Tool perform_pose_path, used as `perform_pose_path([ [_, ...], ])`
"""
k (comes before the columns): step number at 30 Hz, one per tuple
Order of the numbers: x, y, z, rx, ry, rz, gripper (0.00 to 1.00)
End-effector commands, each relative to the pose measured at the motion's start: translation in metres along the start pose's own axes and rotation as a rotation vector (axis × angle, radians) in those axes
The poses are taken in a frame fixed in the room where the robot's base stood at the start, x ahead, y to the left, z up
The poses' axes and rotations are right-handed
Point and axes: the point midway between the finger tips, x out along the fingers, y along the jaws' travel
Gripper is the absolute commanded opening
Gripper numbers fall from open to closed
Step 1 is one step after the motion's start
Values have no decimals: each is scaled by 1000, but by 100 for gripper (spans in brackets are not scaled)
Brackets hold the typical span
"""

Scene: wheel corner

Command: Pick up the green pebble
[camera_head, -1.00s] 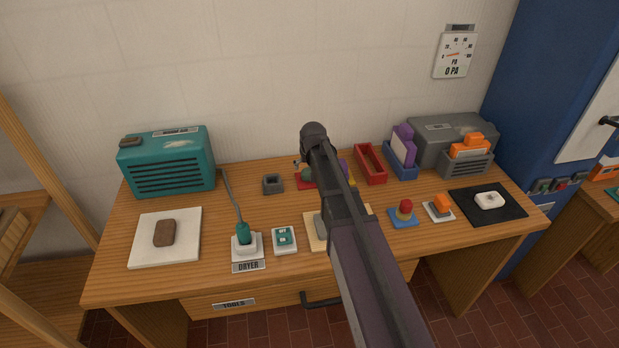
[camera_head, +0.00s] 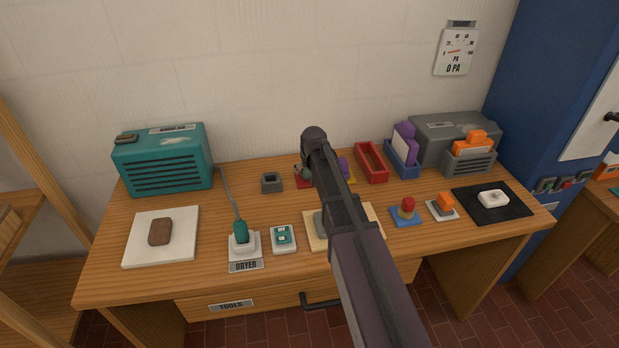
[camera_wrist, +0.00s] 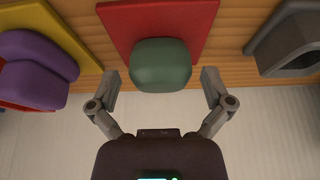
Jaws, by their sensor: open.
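The green pebble (camera_wrist: 160,65) sits at the edge of a red mat (camera_wrist: 190,24) in the wrist view. It is a rounded dark green block. My gripper (camera_wrist: 160,84) is open, with one fingertip on each side of the pebble and a gap on both sides. In the head view only a small part of the pebble (camera_head: 304,172) shows beside my arm, and my arm hides the fingers there. I cannot tell how far the fingertips are above the mat.
A purple pebble (camera_wrist: 35,70) lies on a yellow mat (camera_wrist: 58,28) to the left in the wrist view. A grey square holder (camera_head: 271,182) stands on the other side. A red tray (camera_head: 371,163) and blue holder (camera_head: 402,163) stand nearby on the wooden desk (camera_head: 160,285).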

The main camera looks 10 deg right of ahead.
Motion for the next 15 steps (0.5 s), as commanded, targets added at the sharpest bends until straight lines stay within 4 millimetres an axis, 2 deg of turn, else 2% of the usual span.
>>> perform_pose_path([
  [1,8,0,1,0,0,0,100],
  [4,12,0,0,0,0,0,100],
  [15,15,-1,0,-1,0,0,100],
])
